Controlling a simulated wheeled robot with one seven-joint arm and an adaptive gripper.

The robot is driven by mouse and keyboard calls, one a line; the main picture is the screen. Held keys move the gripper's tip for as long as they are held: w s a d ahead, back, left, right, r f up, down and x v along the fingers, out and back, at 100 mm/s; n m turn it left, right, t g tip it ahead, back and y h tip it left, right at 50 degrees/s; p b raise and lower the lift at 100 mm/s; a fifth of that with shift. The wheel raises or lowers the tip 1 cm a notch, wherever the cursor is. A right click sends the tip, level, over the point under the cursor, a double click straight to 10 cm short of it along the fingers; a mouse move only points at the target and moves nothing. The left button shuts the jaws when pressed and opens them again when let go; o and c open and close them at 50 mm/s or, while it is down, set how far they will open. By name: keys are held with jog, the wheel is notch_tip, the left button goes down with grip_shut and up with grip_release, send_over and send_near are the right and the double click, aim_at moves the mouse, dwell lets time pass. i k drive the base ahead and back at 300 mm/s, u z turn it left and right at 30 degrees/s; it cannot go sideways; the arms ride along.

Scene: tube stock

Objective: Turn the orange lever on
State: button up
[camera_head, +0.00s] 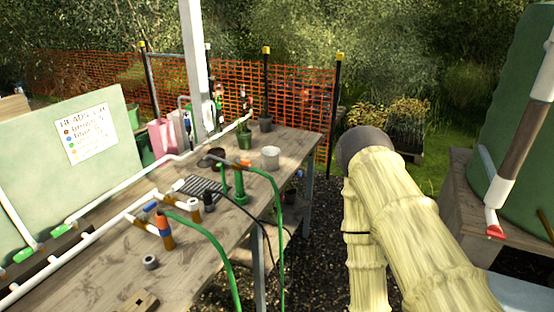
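A small orange piece (244,169) sits at the top of a green upright fitting on the workbench, where a green hose joins. A second orange piece (163,222) with a blue part stands on the white pipework nearer to me. At the far right, a red-orange piece (495,232) hangs at the lower end of a white and brown pipe. I cannot tell for certain which is the orange lever, or how it is turned. My arm in its pale yellow sleeve fills the lower right, apart from the bench. My gripper is not in view.
The wooden workbench (110,275) carries white pipes, green hoses (218,258), a black tray (203,191), a white pot (270,157) and a grey ring (150,262). A green tank (515,130) stands right. Orange mesh fencing (290,110) runs behind. Dark gravel lies between.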

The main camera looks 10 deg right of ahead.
aim_at(245, 162)
jog(key=z, duration=0.55)
jog(key=k, duration=0.65)
jog(key=z, duration=0.5)
jog(key=i, duration=0.6)
jog(key=u, duration=0.9)
jog(key=i, duration=0.65)
jog(key=u, duration=0.75)
